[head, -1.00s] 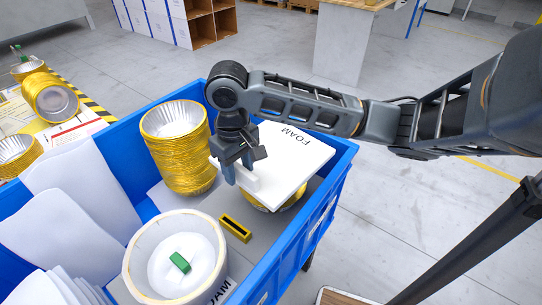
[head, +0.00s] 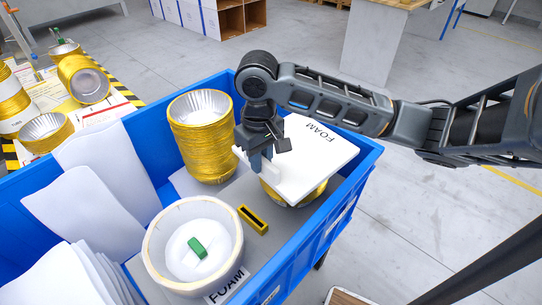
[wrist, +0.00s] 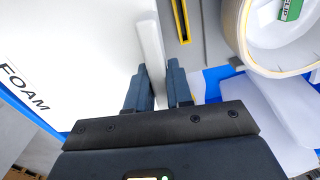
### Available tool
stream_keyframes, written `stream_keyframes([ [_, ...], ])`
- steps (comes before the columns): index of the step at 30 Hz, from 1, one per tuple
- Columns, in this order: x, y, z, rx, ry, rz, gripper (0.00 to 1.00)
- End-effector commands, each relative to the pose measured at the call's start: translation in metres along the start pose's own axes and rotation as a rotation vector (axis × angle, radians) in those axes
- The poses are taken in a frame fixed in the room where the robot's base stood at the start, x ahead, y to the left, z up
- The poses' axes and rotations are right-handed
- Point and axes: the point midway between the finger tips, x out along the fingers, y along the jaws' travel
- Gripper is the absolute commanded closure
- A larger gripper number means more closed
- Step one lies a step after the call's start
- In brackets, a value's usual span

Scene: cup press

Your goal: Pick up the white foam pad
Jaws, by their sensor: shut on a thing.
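The white foam pad (head: 318,160) is a flat slab with the word FOAM on it, in the right part of the blue crate. It lies over a stack of gold foil cups (head: 292,194), which it mostly hides. The pad also fills the left of the wrist view (wrist: 75,50). My gripper (head: 262,162) is at the pad's left edge. In the wrist view my gripper (wrist: 159,92) has one finger on each side of an upright white strip (wrist: 151,55) along the pad's edge and is shut on it.
The blue crate (head: 330,222) has raised walls. A tall stack of foil cups (head: 203,140) stands left of my gripper. A round white tub (head: 157,250) with a green block (head: 197,247) and a yellow slotted block (head: 253,220) are in front. White sheets (head: 82,215) lean at left.

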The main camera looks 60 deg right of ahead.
Motion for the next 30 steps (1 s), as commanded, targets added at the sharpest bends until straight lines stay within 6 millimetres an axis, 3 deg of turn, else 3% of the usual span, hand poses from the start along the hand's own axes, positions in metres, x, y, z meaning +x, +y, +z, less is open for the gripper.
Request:
stream_keyframes([
  [10,-0.038,-0.001,-0.001,-0.003,0.003,-0.001,1.00],
  [24,-0.089,0.069,0.053,0.002,0.004,0.004,1.00],
  [30,-0.102,0.086,0.068,0.000,0.002,0.001,1.00],
])
